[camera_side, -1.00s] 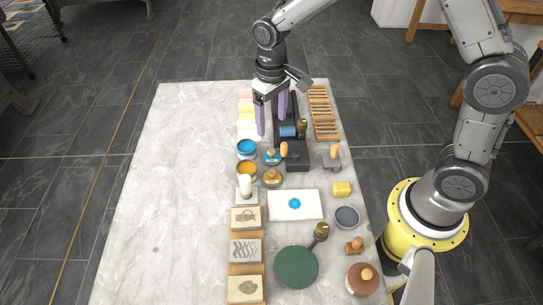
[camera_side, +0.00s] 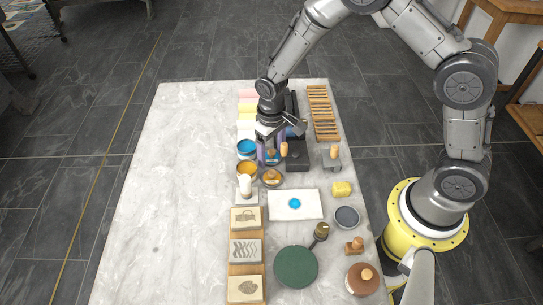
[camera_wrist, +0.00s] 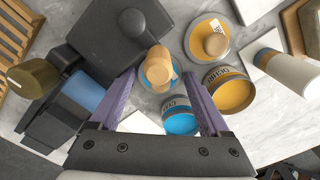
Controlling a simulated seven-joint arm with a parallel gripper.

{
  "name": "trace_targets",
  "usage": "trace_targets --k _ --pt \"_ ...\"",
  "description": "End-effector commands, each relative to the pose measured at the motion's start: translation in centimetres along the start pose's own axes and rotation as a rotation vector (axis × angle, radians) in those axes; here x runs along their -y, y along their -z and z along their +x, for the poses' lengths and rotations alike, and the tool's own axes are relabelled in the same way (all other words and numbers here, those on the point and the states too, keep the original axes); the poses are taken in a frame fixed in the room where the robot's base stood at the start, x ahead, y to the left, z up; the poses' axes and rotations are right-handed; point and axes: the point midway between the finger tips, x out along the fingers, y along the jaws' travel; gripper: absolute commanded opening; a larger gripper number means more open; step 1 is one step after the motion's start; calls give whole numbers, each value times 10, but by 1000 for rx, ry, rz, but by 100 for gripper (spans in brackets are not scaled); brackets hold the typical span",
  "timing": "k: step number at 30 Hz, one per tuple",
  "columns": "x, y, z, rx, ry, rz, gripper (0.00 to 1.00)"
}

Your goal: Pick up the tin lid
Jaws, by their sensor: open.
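A blue tin lid with a wooden knob (camera_side: 271,158) lies beside the open blue tin (camera_side: 246,147). My gripper (camera_side: 270,154) is open, pointing down above this lid, its purple fingers to either side of the knob. In the wrist view, wooden knob shapes (camera_wrist: 158,72) show between the fingertips (camera_wrist: 160,80), and most of the lid is hidden. I cannot tell whether the fingers touch it. A second, orange tin lid (camera_side: 272,179) with a wooden knob lies beside the open orange tin (camera_side: 246,168); it also shows in the wrist view (camera_wrist: 196,46).
A white bottle (camera_side: 245,186) and carved blocks (camera_side: 246,250) are nearer the camera. The left half of the marble table (camera_side: 165,190) is clear.

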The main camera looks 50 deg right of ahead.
Motion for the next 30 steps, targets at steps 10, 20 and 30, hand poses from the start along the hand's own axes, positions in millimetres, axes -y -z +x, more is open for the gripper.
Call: trace_targets --k 10,20,30 --pt "0 0 1 -1 0 0 60" --pt "0 0 1 -1 0 0 18" --pt "0 1 -9 -3 0 0 18"
